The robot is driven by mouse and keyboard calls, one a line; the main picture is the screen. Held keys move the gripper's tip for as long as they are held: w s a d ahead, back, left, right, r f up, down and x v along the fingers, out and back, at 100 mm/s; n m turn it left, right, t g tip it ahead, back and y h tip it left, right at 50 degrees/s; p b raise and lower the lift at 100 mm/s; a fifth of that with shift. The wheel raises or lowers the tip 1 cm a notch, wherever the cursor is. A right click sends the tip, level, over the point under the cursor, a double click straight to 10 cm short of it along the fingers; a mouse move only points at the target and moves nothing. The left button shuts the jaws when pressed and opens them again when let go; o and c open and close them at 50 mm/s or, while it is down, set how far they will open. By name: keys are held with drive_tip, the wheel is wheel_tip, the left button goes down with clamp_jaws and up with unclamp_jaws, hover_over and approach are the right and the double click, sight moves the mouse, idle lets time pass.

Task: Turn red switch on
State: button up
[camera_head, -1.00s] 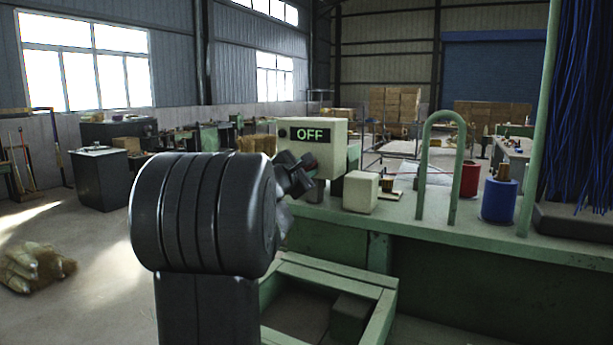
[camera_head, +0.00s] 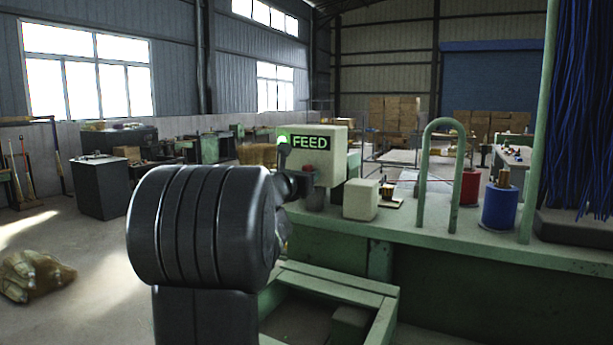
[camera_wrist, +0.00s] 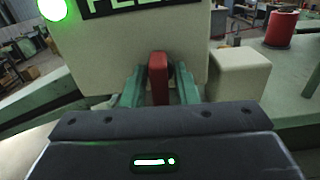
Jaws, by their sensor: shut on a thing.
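The control box (camera_head: 332,150) is pale and stands on the green bench. Its display (camera_head: 310,143) reads FEED in green, and a green lamp (camera_head: 283,140) is lit at its left. The red switch (camera_wrist: 158,77) stands upright on the box's front face, below the display; part of it shows in the head view (camera_head: 309,169). My gripper (camera_wrist: 159,88) is shut on the red switch, with one finger on each side of it. In the head view, my arm hides much of the gripper.
A small pale block (camera_head: 361,199) sits right of the box. Further right are a green hoop (camera_head: 424,170), a red spool (camera_head: 469,187), a blue spool (camera_head: 500,206) and hanging blue bristles (camera_head: 580,100). A green frame (camera_head: 335,278) lies below the bench edge.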

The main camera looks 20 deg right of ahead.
drive_tip(key=shift+f+n, duration=0.15)
drive_tip(key=shift+n, duration=0.25)
drive_tip(key=o, duration=0.7)
drive_tip(key=b+v, duration=0.2)
drive_tip(key=v, duration=1.1)
drive_tip(key=shift+s+a, duration=0.25)
drive_tip(key=shift+a, duration=0.05)
drive_tip(key=p+x, duration=0.2)
drive_tip(key=x, duration=1.2)
drive_tip(key=shift+s, duration=0.1)
